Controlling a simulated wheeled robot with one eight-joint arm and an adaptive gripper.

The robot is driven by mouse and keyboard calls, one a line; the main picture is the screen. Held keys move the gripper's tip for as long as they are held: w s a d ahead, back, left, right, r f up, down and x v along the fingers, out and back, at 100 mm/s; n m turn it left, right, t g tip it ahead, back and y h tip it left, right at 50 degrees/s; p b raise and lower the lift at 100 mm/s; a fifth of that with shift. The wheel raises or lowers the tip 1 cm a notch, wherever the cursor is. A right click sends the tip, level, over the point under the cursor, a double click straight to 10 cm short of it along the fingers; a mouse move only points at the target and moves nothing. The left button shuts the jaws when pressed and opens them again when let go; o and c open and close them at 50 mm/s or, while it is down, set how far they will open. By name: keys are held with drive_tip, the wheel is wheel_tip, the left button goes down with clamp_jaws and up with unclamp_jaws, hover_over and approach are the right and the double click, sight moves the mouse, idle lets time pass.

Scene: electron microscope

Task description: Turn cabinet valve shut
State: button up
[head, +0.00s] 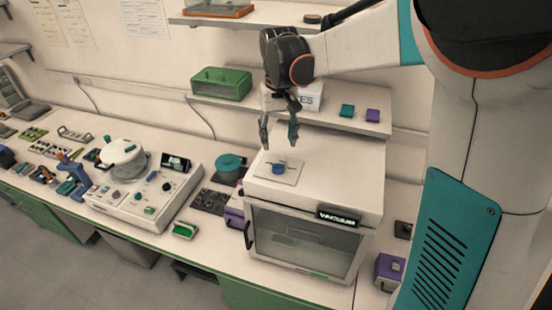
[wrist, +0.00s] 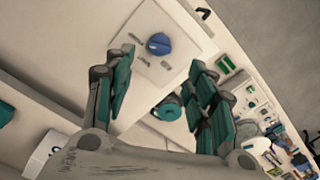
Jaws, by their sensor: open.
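The vacuum cabinet (head: 316,205) is a white box with a glass front door and a lit label, standing on the bench. Its valve is a blue knob (head: 278,168) on a pale square plate (head: 275,171) on the cabinet top. The knob also shows in the wrist view (wrist: 158,44), beyond the fingertips, on the plate with small dark marks around it. My gripper (head: 279,139) is open and empty, pointing down above the knob and apart from it. In the wrist view my gripper's fingers (wrist: 161,75) are spread wide, with the knob ahead between their lines.
A shelf (head: 350,124) behind the cabinet holds a green box (head: 221,83), a white box and small teal and purple blocks. Left of the cabinet stand a teal round pot (head: 229,166) and a white instrument (head: 145,195). The cabinet top around the plate is clear.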

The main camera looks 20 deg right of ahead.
sight(278, 168)
wheel_tip(278, 168, down, 10)
drive_tip(key=shift+r, duration=0.1)
idle(0.4)
drive_tip(key=c, duration=1.1)
